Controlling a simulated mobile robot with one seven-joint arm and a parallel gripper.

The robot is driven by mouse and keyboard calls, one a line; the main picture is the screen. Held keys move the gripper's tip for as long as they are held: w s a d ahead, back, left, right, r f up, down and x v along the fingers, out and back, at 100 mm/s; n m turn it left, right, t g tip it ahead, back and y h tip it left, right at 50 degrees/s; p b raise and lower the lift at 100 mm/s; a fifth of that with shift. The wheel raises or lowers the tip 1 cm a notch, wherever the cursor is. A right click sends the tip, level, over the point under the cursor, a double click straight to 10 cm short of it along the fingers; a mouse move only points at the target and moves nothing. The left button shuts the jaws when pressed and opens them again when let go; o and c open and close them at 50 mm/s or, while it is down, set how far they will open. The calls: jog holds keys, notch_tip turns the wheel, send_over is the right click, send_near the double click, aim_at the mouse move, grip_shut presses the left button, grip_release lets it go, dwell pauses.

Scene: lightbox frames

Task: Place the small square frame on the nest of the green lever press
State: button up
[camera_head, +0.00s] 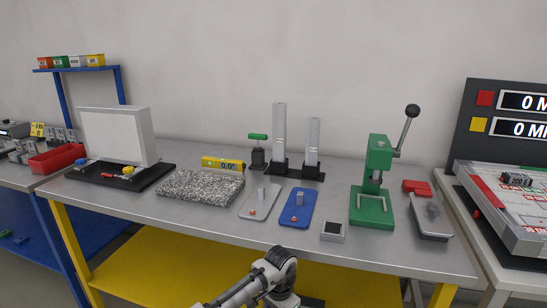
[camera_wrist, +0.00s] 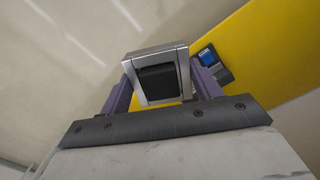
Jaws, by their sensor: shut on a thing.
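My gripper (camera_wrist: 162,84) is shut on a small square frame (camera_wrist: 140,82), silver-grey with a dark middle, between two purple fingers in the wrist view. In the head view my arm shows at the bottom centre, in front of the table. My gripper and the held frame cannot be made out there. The green lever press (camera_head: 379,163) stands upright at the table's right part, its dark-knobbed lever raised to the upper right. Its nest (camera_head: 372,205) is on the green base below the column, and no frame shows on it. The gripper is apart from the press.
A similar small grey square piece (camera_head: 332,231) lies near the table's front edge, left of the press. A blue plate (camera_head: 297,213), a grey plate (camera_head: 258,203) and a speckled slab (camera_head: 201,187) lie further left. A grey tray (camera_head: 430,216) is right of the press.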

jog(key=s+f+n, duration=0.4)
jog(key=f, duration=0.5)
jog(key=s+a+f+n, duration=0.1)
jog(key=s+f+n, duration=0.3)
jog(key=f, duration=0.5)
jog(key=shift+s+n, duration=0.3)
jog(key=shift+a+f, duration=0.1)
jog(key=shift+a, duration=0.1)
